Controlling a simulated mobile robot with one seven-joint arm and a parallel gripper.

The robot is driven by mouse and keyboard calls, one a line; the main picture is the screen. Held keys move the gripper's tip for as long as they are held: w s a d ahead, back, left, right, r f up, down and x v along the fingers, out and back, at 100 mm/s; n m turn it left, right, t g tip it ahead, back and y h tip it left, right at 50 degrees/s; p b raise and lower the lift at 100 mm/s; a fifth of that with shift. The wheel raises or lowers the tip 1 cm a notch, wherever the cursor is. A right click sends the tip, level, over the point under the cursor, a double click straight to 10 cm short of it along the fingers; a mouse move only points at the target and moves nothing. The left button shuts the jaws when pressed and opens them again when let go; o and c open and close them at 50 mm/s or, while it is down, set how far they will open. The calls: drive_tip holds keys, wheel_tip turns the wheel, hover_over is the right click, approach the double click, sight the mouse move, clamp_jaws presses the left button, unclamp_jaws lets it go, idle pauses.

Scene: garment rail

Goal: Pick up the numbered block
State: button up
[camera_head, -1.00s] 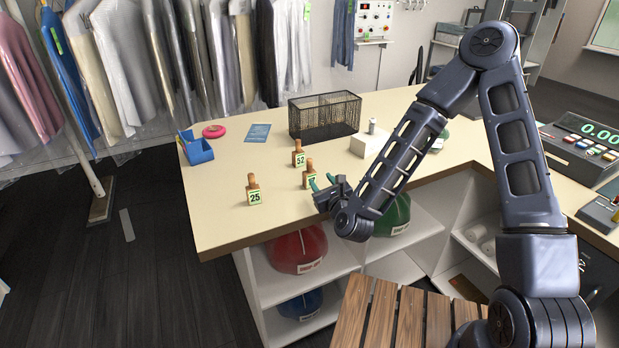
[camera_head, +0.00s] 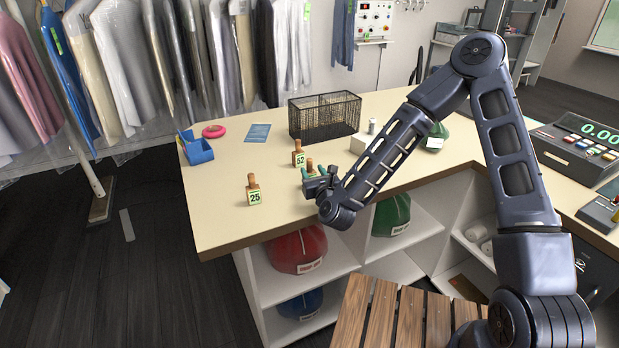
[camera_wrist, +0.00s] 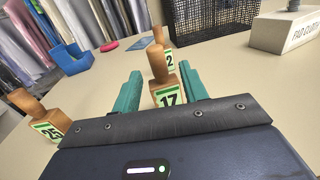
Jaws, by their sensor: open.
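Three wooden blocks with green-edged number labels stand upright on the cream counter (camera_head: 225,218). The block labelled 25 (camera_head: 254,192) is at the front left; it also shows at the left of the wrist view (camera_wrist: 38,118). The block labelled 52 (camera_head: 299,157) stands farther back; in the wrist view it is partly hidden (camera_wrist: 156,60). The block labelled 17 (camera_wrist: 167,88) appears between the green fingers of my gripper (camera_wrist: 162,92). My gripper is open, with a finger on each side of this block. In the head view my gripper (camera_head: 316,175) hides most of block 17.
A black wire basket (camera_head: 324,116), a white box (camera_head: 365,145) and a blue bin (camera_head: 197,150) stand farther back on the counter. A pink ring (camera_head: 213,131) and a blue card (camera_head: 258,132) lie at the back left.

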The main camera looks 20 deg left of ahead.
sight(310, 167)
drive_tip(key=shift+x, duration=1.9)
drive_tip(key=shift+r, duration=0.15)
drive_tip(key=shift+c, duration=0.2)
clamp_jaws()
wheel_tip(310, 167, up, 20)
